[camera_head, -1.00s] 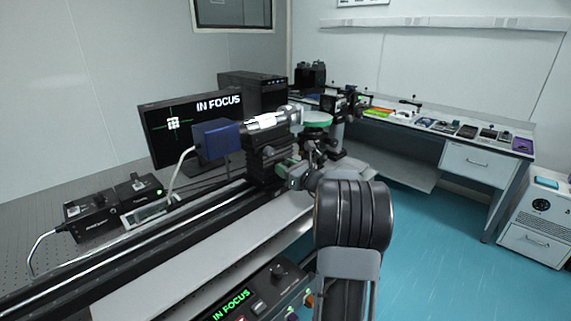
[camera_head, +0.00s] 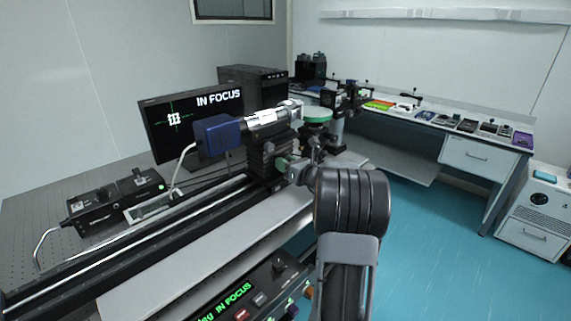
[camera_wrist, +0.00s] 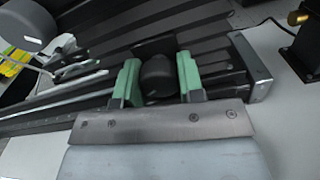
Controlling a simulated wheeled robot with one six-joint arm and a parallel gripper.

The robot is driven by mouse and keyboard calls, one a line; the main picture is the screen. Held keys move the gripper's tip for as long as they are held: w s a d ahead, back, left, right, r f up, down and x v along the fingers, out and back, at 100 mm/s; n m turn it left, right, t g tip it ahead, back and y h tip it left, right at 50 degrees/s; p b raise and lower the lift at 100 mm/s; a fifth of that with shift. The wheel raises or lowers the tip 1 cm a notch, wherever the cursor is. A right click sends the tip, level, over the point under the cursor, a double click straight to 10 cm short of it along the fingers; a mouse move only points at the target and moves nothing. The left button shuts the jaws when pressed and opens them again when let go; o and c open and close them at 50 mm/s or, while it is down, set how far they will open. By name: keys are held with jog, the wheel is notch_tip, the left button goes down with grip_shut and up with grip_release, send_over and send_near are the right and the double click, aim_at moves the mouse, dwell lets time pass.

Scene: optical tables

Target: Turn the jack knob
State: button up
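The jack knob (camera_wrist: 158,78) is a dark, rounded cylinder in the middle of the wrist view. In the head view my gripper (camera_head: 288,166) reaches the side of the black jack (camera_head: 262,158), where the knob itself is hidden. The jack carries a silver tube (camera_head: 266,118) with a blue camera box (camera_head: 217,136) at its left end.
A monitor (camera_head: 156,137) behind reads IN FOCUS over a white pattern and green crosshair. A black rail (camera_head: 130,247) runs beneath the jack. A control box (camera_head: 262,293) sits at the front. A green disc mount (camera_head: 317,116) stands close right of the tube. Blue floor (camera_head: 430,240) is open at right.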

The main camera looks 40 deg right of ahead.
jog(key=o, duration=0.5)
jog(key=shift+c, duration=0.2)
jog(key=s+d+b, duration=0.1)
jog(key=s+d, duration=0.1)
jog(key=s, duration=1.1)
jog(key=shift+s+d, duration=0.25)
jog(key=shift+s, duration=0.1)
